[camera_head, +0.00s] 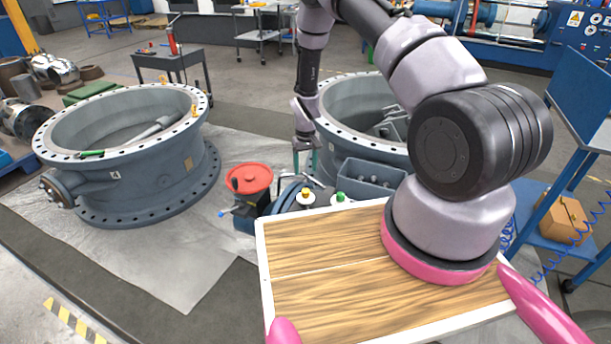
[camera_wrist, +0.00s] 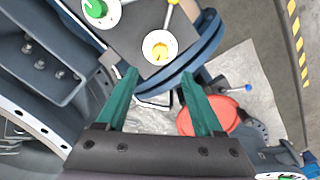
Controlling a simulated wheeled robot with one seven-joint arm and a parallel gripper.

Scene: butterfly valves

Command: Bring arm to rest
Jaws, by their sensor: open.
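My gripper (camera_head: 305,158) hangs pointing down at the end of my arm, near the middle of the head view, just left of the right-hand valve body (camera_head: 338,97). In the wrist view its two green fingers (camera_wrist: 158,100) are apart with nothing between them. Below the fingers are a dark panel with a yellow button (camera_wrist: 159,47) and a green button (camera_wrist: 96,8), and a red round cap (camera_wrist: 208,117). In the head view the yellow button (camera_head: 305,197) and green button (camera_head: 340,197) stand just below my gripper.
A large open valve ring (camera_head: 150,185) stands on a sheet at left. The red-topped unit (camera_head: 249,179) sits between the valves. A grey trolley (camera_head: 168,60) is behind. The floor at front left is clear.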

